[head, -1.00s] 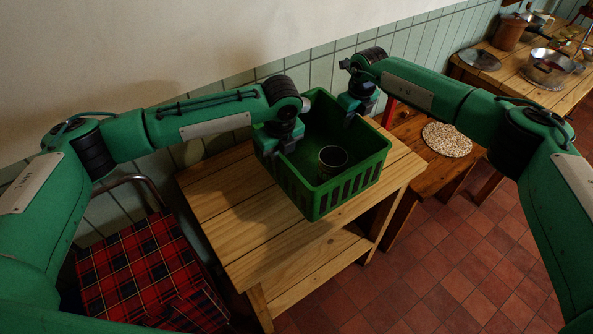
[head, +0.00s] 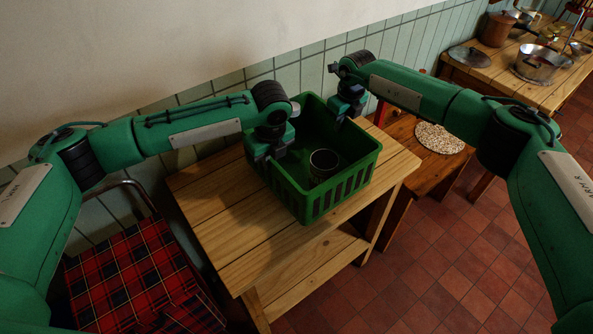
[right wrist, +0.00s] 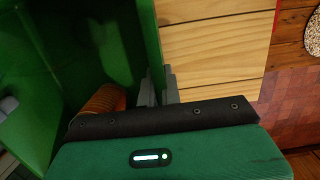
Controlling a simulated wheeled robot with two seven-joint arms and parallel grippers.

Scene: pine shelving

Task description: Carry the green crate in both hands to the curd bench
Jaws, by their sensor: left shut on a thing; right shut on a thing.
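The green crate (head: 342,196) is upright over the pale pine table (head: 215,215) in the head view; I cannot tell whether its base touches the top. A dark metal-rimmed cup (head: 323,165) is inside. My left gripper (head: 268,150) is shut on the crate's left wall. My right gripper (head: 343,108) is shut on its far right wall. In the right wrist view the right gripper's fingers (right wrist: 158,88) straddle the green crate wall (right wrist: 145,45), and a ribbed orange-brown thing (right wrist: 100,103) shows inside. No label tells me which surface is the curd bench.
A lower brown bench (head: 405,135) with a round speckled mat (head: 439,138) stands to the right. A farther table (head: 490,75) holds pots and a lid. A chair with a red tartan cover (head: 135,275) is at the lower left. Tiled floor (head: 440,270) is clear at the lower right.

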